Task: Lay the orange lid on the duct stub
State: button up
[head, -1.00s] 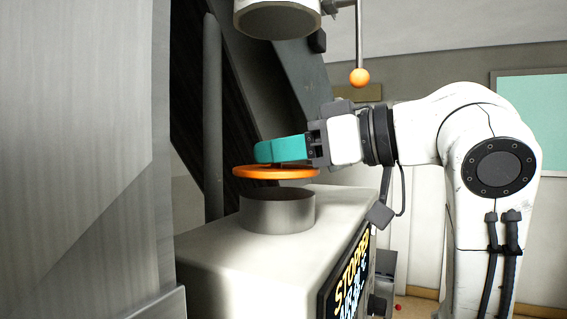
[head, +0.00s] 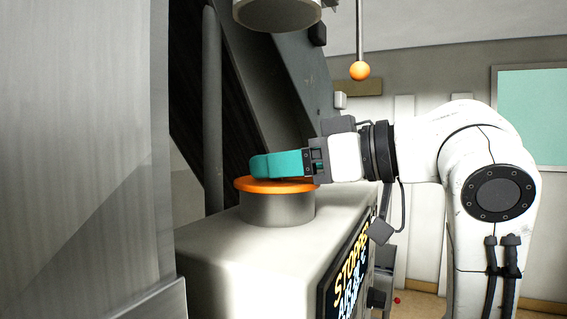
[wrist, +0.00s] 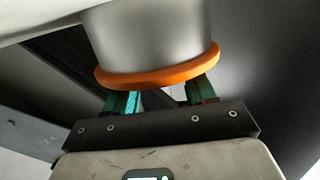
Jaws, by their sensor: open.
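The orange lid (head: 262,187) lies flat on top of the grey duct stub (head: 277,210), its rim sitting against the stub's upper edge. In the wrist view the lid (wrist: 160,77) shows as an orange rim against the stub (wrist: 150,40), with no gap visible between them. My gripper (head: 278,164) is open just above the lid, its teal fingers pointing left. In the wrist view the fingers stand apart. The lid's knob or handle, if any, is hidden; I cannot tell whether the fingers touch the lid.
The stub rises from a pale housing (head: 225,255) with a lit display (head: 348,270) on its right side. A round duct end (head: 278,18) hangs above. An orange ball on a rod (head: 360,71) hangs at the right. A grey panel (head: 75,150) stands at the left.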

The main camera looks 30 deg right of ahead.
jog(key=shift+r, duration=0.15)
jog(key=b+v, duration=0.2)
jog(key=v, duration=1)
dwell(1.4)
